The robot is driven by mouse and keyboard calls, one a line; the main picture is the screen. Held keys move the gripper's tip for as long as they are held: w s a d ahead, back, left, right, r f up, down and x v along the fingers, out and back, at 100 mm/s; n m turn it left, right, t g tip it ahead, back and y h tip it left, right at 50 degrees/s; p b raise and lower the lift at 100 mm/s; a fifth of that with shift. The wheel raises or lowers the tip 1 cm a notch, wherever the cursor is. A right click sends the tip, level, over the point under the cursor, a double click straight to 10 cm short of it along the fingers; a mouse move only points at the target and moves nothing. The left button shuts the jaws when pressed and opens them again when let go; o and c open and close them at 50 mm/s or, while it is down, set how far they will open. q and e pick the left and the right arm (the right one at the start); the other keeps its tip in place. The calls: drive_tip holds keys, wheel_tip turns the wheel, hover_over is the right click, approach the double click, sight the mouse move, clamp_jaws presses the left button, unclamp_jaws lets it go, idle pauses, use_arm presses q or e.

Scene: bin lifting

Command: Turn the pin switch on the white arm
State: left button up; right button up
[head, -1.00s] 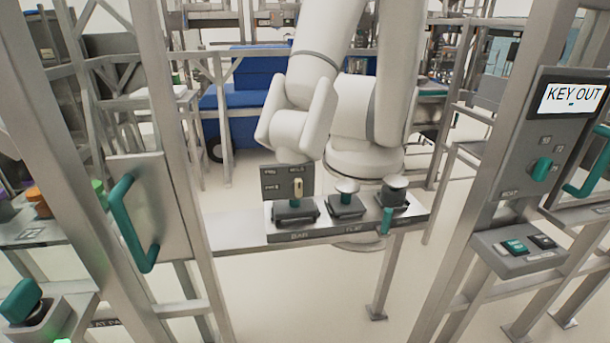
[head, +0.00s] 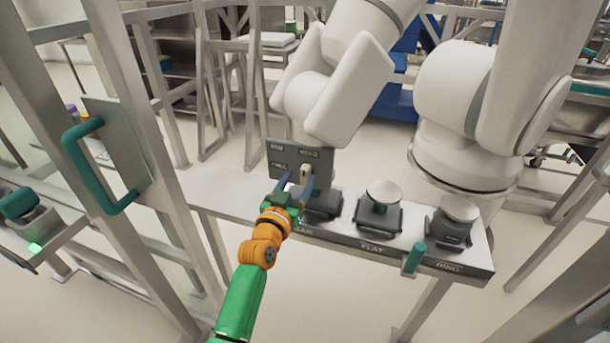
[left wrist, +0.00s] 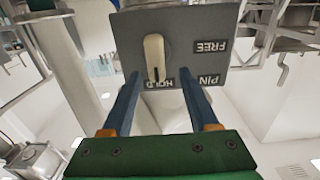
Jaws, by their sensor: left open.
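The pin switch (head: 306,174) is a cream, elongated knob on a dark grey plate (head: 325,168) below the head of the white arm (head: 330,85). In the left wrist view, the knob (left wrist: 154,57) stands lengthwise, its dark-lined end at the HOLD label; PIN and FREE are to the right on the plate (left wrist: 205,18). My left gripper (head: 295,185) has its blue fingers spread in front of the plate. In the left wrist view, the fingertips (left wrist: 160,80) straddle the knob's line, apparently just short of it. Contact cannot be told. My right gripper is out of view.
A metal shelf (head: 225,190) carries the BAR, FLAT and RING stations, with silver discs (head: 383,193) on the right two. A teal handle (head: 414,257) juts from its front. A frame post (head: 140,180) and a door with a teal handle (head: 90,165) stand at left.

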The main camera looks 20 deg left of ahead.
sight(306, 175)
use_arm(q)
drive_tip(key=shift+w+d+f, duration=0.1)
drive_tip(key=shift+w+d, duration=0.05)
drive_tip(key=shift+w, duration=0.9)
drive_tip(key=shift+w+d, duration=0.2)
drive_tip(key=shift+w, duration=0.1)
drive_tip(key=shift+s+a, duration=0.1)
drive_tip(key=shift+c, duration=0.2)
clamp_jaws()
